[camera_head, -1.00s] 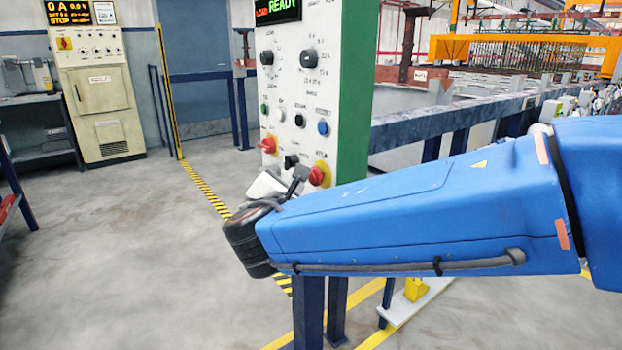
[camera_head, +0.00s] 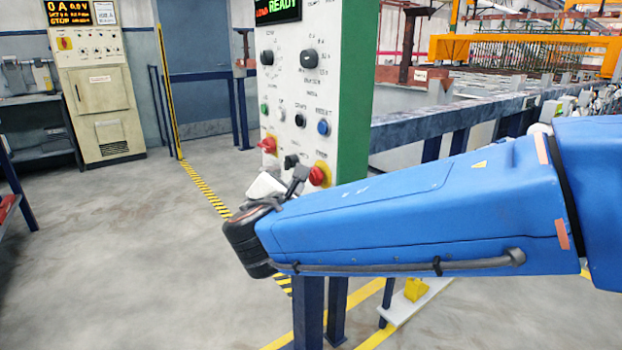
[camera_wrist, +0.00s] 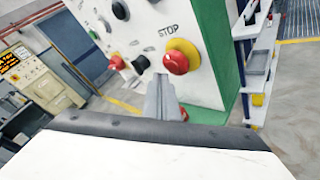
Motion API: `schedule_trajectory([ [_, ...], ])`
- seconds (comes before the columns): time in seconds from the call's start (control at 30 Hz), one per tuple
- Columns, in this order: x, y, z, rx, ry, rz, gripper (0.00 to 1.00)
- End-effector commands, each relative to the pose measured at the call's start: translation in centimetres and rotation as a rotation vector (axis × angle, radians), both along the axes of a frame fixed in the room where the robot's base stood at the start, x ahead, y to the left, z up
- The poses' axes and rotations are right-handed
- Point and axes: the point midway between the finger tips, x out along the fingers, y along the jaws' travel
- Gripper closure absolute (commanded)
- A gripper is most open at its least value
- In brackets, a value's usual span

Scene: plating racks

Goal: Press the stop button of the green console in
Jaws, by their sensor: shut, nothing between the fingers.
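The green console (camera_head: 354,95) has a white front panel and a green side. Its red stop button (camera_wrist: 177,62) sits on a yellow round base under the word STOP in the wrist view. In the head view the button (camera_head: 317,176) shows just above my forearm, at the panel's lower right. My gripper (camera_wrist: 162,82) is shut and empty. Its tips point at the panel just below and left of the stop button in the wrist view, and I cannot tell if they touch anything. My gripper also shows in the head view (camera_head: 300,174), partly hidden by my wrist.
A red switch (camera_head: 268,146) and a black knob (camera_wrist: 141,64) sit left of the stop button. A blue button (camera_head: 323,128) is above it. A beige cabinet (camera_head: 105,105) stands at the back left. The floor left of the console is clear.

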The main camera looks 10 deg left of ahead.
Motion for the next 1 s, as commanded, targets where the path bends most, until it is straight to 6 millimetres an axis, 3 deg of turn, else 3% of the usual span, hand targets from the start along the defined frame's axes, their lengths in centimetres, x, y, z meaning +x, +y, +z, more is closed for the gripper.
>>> schedule_trajectory([
  [1.0, 0.66, -0.58, 0.04, 0.000, 0.000, 0.000, 1.00],
])
